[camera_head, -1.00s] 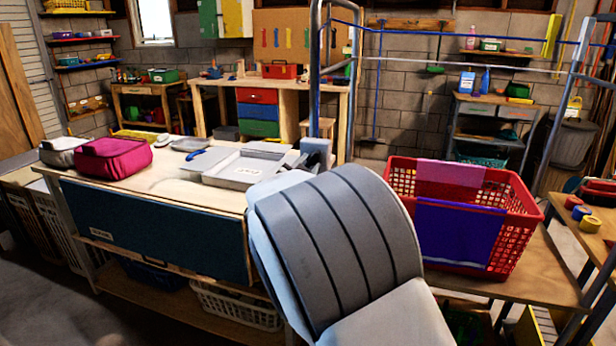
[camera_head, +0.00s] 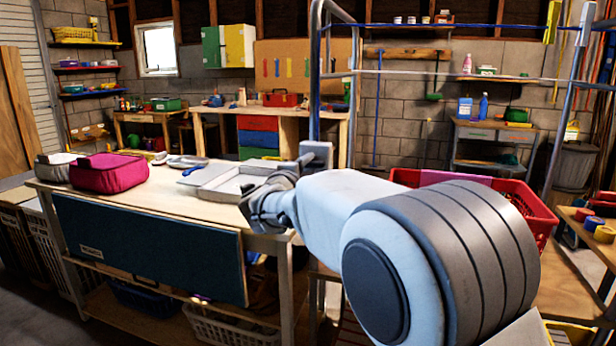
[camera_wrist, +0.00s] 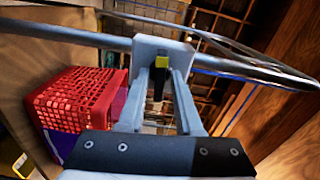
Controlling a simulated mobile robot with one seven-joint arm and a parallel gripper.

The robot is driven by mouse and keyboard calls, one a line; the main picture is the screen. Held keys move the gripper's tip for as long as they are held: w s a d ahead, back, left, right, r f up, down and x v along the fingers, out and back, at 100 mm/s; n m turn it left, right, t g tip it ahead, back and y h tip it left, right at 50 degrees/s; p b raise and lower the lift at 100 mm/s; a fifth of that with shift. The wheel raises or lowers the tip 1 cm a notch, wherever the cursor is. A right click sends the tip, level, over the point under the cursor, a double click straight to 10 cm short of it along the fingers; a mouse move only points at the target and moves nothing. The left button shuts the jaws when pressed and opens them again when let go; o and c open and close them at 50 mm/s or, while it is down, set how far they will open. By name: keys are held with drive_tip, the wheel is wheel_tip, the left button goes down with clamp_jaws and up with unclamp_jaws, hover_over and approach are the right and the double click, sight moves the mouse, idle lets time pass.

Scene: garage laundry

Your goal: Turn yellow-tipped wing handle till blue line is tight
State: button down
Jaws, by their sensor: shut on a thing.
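In the wrist view my gripper (camera_wrist: 161,78) is shut on the black wing handle (camera_wrist: 158,88), whose yellow tip (camera_wrist: 161,62) shows between the fingers. The handle sits at a pale block (camera_wrist: 148,45) on a metal post. In the head view a grey block (camera_head: 316,153) shows on the left metal frame post; my arm's wrist is just below it, and the fingers and handle cannot be made out there. The blue line (camera_head: 470,25) runs across the upper right and looks nearly straight; its tightness is hard to judge.
A paler line (camera_head: 470,75) runs below the blue one. A red basket (camera_head: 545,215) stands behind my arm; it also shows left in the wrist view (camera_wrist: 75,100). The workbench (camera_head: 150,205) at left holds a pink bag (camera_head: 110,172) and a grey tray (camera_head: 225,185).

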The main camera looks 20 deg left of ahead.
drive_tip(key=shift+w+d+r+m+b, duration=0.15)
drive_tip(key=shift+r+m+b, duration=0.1)
drive_tip(key=shift+m+b, duration=0.25)
drive_tip(key=shift+r, duration=0.1)
drive_tip(key=c, duration=0.9)
unclamp_jaws()
drive_tip(key=shift+o, duration=0.2)
drive_tip(key=shift+w+f, duration=0.1)
drive_tip(key=shift+f, duration=0.1)
drive_tip(key=shift+f, duration=0.1)
drive_tip(key=shift+a, duration=0.2)
drive_tip(key=s+p, duration=0.2)
drive_tip(key=s, duration=1.5)
drive_tip(key=shift+s, duration=0.3)
